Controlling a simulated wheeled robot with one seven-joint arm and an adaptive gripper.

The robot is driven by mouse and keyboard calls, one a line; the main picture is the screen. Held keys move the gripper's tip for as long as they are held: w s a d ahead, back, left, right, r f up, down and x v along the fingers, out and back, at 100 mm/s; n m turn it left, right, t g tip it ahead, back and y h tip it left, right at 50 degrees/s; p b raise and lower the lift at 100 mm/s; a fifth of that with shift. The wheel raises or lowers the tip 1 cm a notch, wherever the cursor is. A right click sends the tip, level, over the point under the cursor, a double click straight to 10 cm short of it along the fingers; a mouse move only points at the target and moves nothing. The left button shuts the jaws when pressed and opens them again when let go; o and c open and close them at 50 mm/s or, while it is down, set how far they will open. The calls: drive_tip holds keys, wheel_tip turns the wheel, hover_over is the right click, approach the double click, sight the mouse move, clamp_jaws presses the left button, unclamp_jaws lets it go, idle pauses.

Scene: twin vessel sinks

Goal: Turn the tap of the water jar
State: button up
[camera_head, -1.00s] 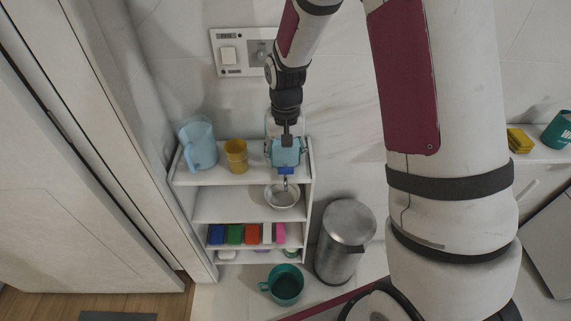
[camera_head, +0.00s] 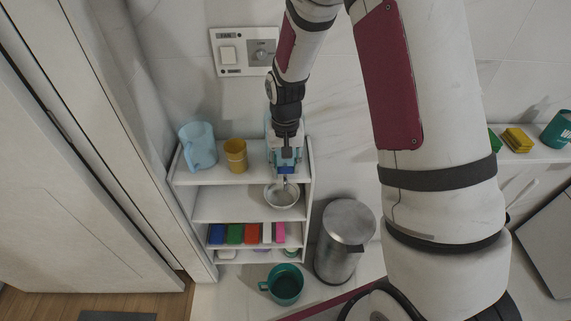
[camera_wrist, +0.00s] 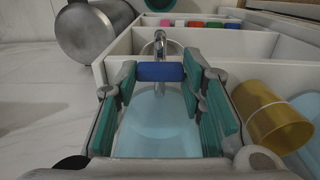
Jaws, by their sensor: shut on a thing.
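The water jar is a light blue vessel on the top shelf, largely hidden behind my gripper in the head view. Its body (camera_wrist: 158,125) shows between my fingers in the wrist view. The tap has a blue handle (camera_wrist: 161,72) and a metal spout (camera_wrist: 165,45); the blue handle also shows in the head view (camera_head: 286,170). My gripper (camera_wrist: 160,76) has green-padded fingers on both sides of the blue handle and is shut on it. It also shows in the head view (camera_head: 286,158), pointing down at the jar's front.
A metal bowl (camera_head: 281,196) stands on the shelf below the spout. A yellow cup (camera_head: 235,156) and a light blue pitcher (camera_head: 198,147) stand left of the jar. A metal bin (camera_head: 345,240) is right of the shelf unit, and a teal mug (camera_head: 286,284) is in front.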

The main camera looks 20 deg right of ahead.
drive_tip(key=n, duration=0.5)
idle(0.3)
drive_tip(key=o, duration=1.1)
drive_tip(key=shift+o, duration=0.2)
wheel_tip(320, 180, up, 12)
